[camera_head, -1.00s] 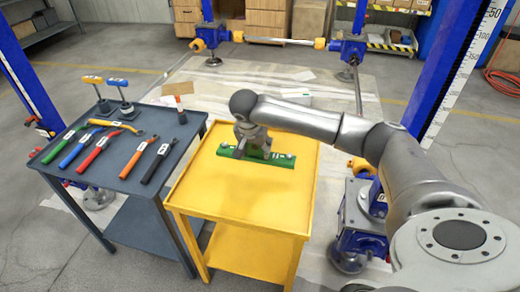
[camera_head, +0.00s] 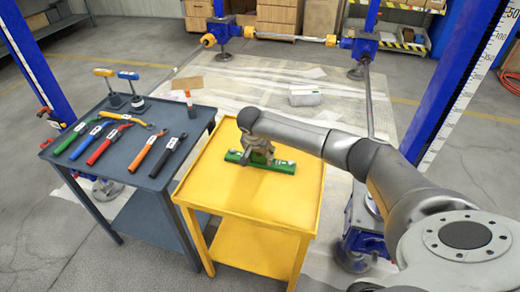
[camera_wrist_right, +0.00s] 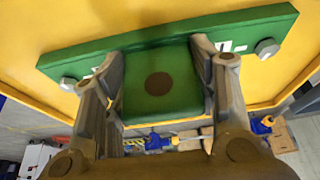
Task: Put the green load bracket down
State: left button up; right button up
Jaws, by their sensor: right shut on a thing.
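The green load bracket (camera_head: 282,167) is a long green bar with a bolt near each end. It is at the yellow cart's top (camera_head: 245,195), toward its far side; whether it touches the surface I cannot tell. In the right wrist view the bracket (camera_wrist_right: 272,34) has a green block with a dark round spot at its middle. My right gripper (camera_head: 258,158) is shut on this block, with one finger on each side (camera_wrist_right: 160,62). My left gripper is not in view.
A dark grey tool table (camera_head: 125,155) stands left of the cart, with several coloured-handled tools on it. Blue jack posts (camera_head: 445,95) stand around the area. The near part of the yellow top is clear.

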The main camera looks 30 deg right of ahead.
jog(key=shift+r, duration=0.15)
jog(key=o, duration=1.2)
jog(key=shift+s, duration=0.1)
jog(key=shift+o, duration=0.2)
jog(key=shift+r, duration=0.2)
jog(key=v, duration=1.1)
jog(key=shift+a+r, duration=0.15)
jog(key=shift+r, duration=0.1)
jog(key=shift+s, duration=0.15)
